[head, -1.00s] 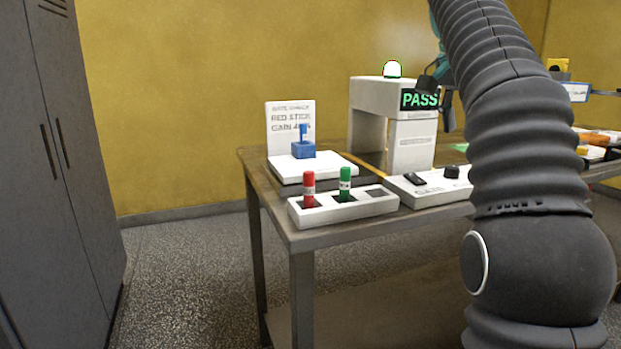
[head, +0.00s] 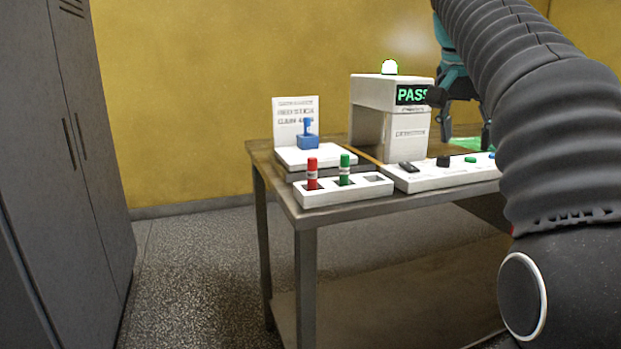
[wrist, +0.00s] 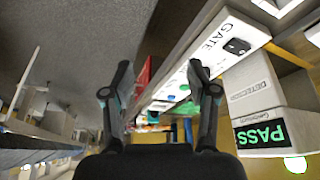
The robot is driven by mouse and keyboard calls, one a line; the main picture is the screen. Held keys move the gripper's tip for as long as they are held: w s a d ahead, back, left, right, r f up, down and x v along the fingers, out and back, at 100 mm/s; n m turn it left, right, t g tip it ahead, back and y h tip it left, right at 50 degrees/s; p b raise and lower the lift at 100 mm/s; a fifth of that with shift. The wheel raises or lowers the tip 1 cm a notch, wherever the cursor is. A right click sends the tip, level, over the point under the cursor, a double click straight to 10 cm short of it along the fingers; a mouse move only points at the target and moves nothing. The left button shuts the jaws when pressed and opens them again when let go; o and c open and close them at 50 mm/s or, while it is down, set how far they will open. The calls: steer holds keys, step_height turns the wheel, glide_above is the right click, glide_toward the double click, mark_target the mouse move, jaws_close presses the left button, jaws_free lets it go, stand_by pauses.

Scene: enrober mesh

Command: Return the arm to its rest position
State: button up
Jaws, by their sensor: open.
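My gripper (wrist: 158,85) is open and empty in the wrist view, its two dark fingers apart with nothing between them. In the head view my gripper is partly hidden behind my dark ribbed arm, with teal parts and a dark finger showing just right of the detector. The white detector arch (head: 380,90) has a green PASS display (head: 411,95) and a lit lamp (head: 389,68) on top. The arch also shows at the right of the wrist view (wrist: 262,95). I cannot tell the gripper's exact distance from the arch.
The table (head: 300,213) holds a white rack (head: 330,196) with a red stick (head: 312,173) and a green stick (head: 345,168). A blue piece (head: 308,140) stands on a white plate beside a sign (head: 296,112). A control panel (head: 430,178) lies right. Grey lockers (head: 75,150) stand left; floor between is clear.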

steer(key=s+a+f+n+t+y, duration=0.1)
steer(key=s+a+f+n, duration=0.2)
steer(key=s+f, duration=0.4)
steer(key=s+a+f+n+y, duration=0.1)
steer(key=s+a+f+n, duration=0.2)
steer(key=s+f, duration=0.5)
steer(key=s+a+f+n+t+y, duration=0.1)
steer(key=s+a+f+n, duration=0.2)
steer(key=s+f, duration=0.5)
step_height(320, 180, down, 9)
steer(key=shift+s+a+r+t, duration=0.2)
steer(key=shift+s+a+t, duration=0.1)
steer(key=shift+a, duration=0.5)
steer(key=shift+c, duration=0.2)
steer(key=shift+w, duration=0.1)
jaws_close()
